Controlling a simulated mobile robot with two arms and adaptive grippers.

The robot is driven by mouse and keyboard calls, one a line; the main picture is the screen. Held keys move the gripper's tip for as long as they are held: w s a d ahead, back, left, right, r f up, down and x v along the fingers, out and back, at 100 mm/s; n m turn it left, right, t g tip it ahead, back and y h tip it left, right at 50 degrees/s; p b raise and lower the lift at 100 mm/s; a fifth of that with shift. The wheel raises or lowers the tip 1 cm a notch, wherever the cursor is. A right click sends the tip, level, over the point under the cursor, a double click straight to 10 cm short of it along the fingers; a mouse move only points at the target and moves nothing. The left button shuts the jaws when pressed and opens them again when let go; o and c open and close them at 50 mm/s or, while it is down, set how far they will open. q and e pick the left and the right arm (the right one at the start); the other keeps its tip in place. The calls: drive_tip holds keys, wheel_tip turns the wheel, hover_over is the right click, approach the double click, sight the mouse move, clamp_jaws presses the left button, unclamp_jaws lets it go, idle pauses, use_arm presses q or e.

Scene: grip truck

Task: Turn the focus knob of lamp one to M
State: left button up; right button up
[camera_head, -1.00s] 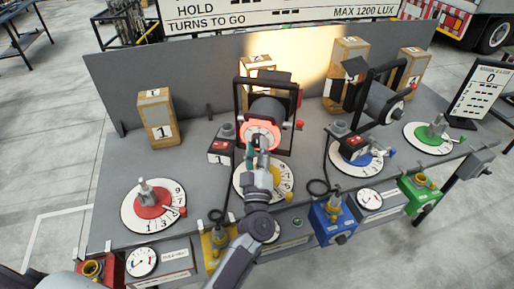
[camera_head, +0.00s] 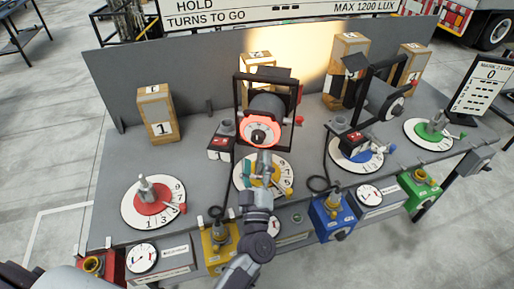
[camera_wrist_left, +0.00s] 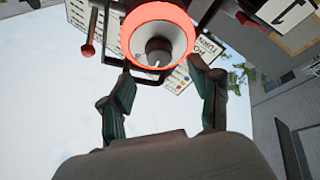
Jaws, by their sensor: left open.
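The left lamp (camera_head: 266,106) stands in a dark frame at the middle of the bench, with a red ring (camera_head: 250,145) on its near end. A dark round knob (camera_head: 260,133) sits inside the ring; it also shows in the left wrist view (camera_wrist_left: 158,50). A small pale mark is on the knob, but no letter M is readable. My left gripper (camera_head: 264,160) is open and empty just below and in front of the knob, apart from it. Its two green-padded fingers (camera_wrist_left: 164,85) are spread below the ring in the wrist view. My right gripper is out of view.
A second lamp (camera_head: 383,100) stands to the right. Numbered dials, including a red one (camera_head: 141,211) and a green one (camera_head: 418,134), lie on the grey bench. A numbered wooden block (camera_head: 157,105) stands at left. Coloured boxes line the front edge.

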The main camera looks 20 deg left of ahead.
use_arm(q)
drive_tip(key=v, duration=0.6)
drive_tip(key=shift+s, duration=0.3)
drive_tip(key=shift+f, duration=0.1)
